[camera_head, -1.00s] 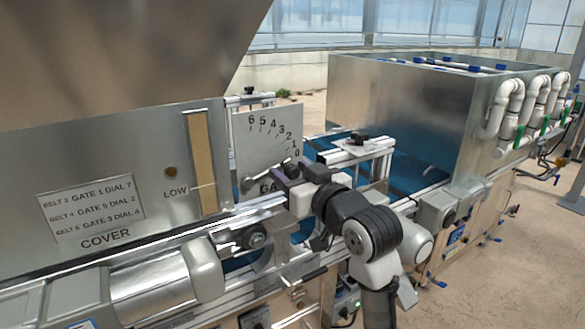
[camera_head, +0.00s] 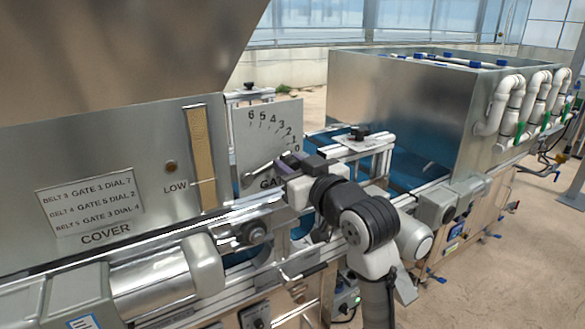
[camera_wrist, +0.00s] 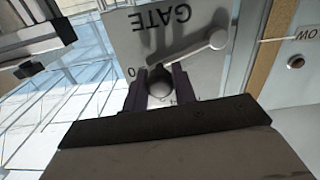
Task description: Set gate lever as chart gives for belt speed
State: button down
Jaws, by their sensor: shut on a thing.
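The gate plate (camera_head: 262,118) carries a scale from 0 to 6, with 0 low at the right. The gate lever (camera_head: 262,172) runs from its pivot at the plate's lower left up and right towards the low numbers. My gripper (camera_head: 284,164) is shut on the lever's round knob (camera_wrist: 160,84), which sits between the fingers. In the wrist view the plate shows upside down, with the lever arm (camera_wrist: 192,53) lying near the 0; the fingers hide the exact mark.
A tan level strip marked LOW (camera_head: 202,150) stands left of the plate. A metal rail and a motor housing (camera_head: 165,275) lie in front below. A black-knobbed bracket (camera_head: 358,134) and a large metal box (camera_head: 400,105) stand to the right. No belt speed reading is legible.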

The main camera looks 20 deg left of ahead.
jog(key=shift+s+a+r+n, duration=0.15)
jog(key=shift+r+n, duration=0.3)
jog(key=shift+n, duration=0.25)
jog(key=c, duration=1.1)
grip_release()
jog(key=b+v, duration=0.2)
jog(key=v, duration=1.2)
jog(key=shift+b, duration=0.4)
jog(key=shift+a, duration=0.1)
